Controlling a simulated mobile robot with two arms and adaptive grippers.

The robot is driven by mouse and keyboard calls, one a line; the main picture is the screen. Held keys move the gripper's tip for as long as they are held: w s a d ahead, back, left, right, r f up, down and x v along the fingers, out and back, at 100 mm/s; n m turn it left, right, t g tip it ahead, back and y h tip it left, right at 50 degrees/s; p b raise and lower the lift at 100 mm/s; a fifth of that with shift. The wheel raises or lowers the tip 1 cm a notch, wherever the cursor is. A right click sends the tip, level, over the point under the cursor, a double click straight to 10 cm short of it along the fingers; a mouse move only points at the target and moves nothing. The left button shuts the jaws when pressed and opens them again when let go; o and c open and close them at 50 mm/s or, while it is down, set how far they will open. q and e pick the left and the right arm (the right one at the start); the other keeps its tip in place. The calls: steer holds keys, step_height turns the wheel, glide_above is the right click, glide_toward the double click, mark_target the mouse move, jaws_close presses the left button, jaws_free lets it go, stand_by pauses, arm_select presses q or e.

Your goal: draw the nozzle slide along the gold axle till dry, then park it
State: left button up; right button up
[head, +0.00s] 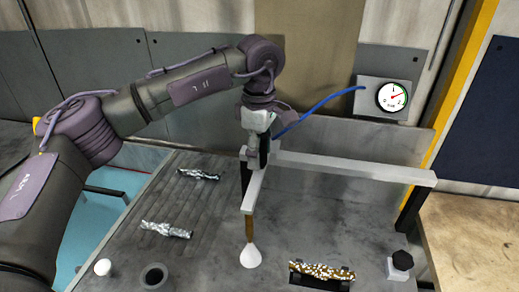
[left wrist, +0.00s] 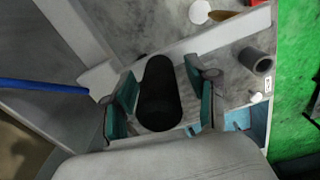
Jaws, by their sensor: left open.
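The nozzle slide has a pale arm (head: 255,188), a brass pipe (head: 249,228) and a white cone nozzle (head: 250,257) pointing down. The gold axle (head: 322,273), speckled white, lies in a dark holder to the right of the nozzle. My left gripper (head: 257,142) is over the slide's rear end. In the left wrist view, a black handle (left wrist: 159,98) stands between the open teal-padded fingers of my left gripper (left wrist: 160,88). Gaps show beside it. The nozzle cone (left wrist: 200,12) shows at the top there. My right gripper is not in view.
A pale rail (head: 350,170) runs across the back. A blue hose (head: 318,103) leads towards a gauge (head: 391,96). Two silver speckled axles (head: 167,229) (head: 198,174) lie left.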

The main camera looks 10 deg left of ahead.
arm_select(q)
steer(key=shift+f, duration=0.35)
jaws_close()
steer(key=shift+d, duration=0.1)
